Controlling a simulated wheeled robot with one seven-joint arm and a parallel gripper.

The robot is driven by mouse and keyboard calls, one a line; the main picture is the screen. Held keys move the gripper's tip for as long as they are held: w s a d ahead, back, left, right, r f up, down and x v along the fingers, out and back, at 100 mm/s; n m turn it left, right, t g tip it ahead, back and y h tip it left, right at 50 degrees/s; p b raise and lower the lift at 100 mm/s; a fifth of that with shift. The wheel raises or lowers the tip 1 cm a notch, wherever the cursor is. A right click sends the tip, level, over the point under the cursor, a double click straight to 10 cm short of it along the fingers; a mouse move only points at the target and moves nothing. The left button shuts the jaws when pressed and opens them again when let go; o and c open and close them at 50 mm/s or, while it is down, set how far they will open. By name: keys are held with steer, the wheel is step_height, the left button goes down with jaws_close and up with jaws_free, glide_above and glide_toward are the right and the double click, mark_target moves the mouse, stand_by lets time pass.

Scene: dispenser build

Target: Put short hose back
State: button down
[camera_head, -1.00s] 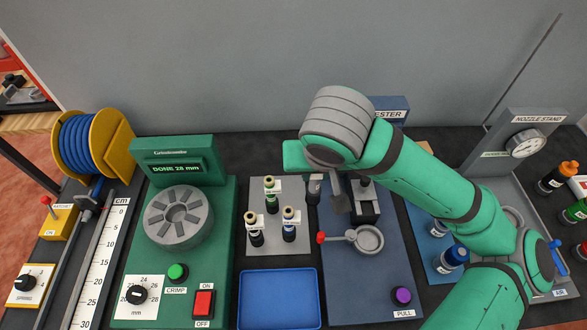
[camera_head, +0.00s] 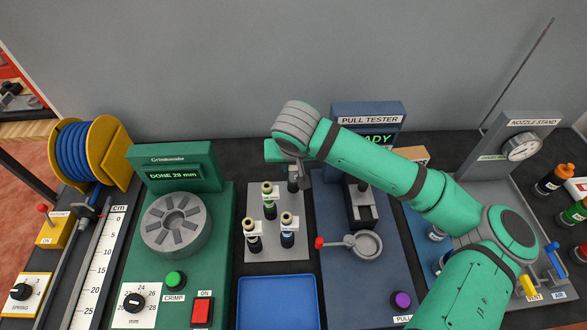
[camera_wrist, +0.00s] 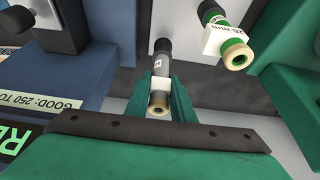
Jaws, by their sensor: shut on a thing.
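My gripper (camera_head: 302,180) is over the back right of a grey rack plate (camera_head: 256,196). In the wrist view, its green fingers (camera_wrist: 161,88) are shut on a short dark-grey hose (camera_wrist: 159,103) with a white tag. The hose also shows beside the fingers in the head view (camera_head: 293,184). Its far end is at or just above the plate; I cannot tell whether it is seated. A hose with a green band and a 26 mm tag (camera_wrist: 231,45) stands close beside it.
Several tagged hoses (camera_head: 287,238) stand on the plate. A blue tray (camera_head: 277,303) in front looks empty. The green crimper (camera_head: 175,225) is left of the plate, the pull tester (camera_head: 368,120) right, with its red-knobbed lever (camera_head: 335,243) nearby.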

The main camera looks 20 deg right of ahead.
steer(key=shift+f, duration=0.9)
steer(key=shift+f, duration=0.15)
steer(key=c, duration=1.5)
jaws_free()
steer(key=shift+c, duration=0.2)
steer(key=v, duration=1.2)
steer(key=shift+s, duration=0.15)
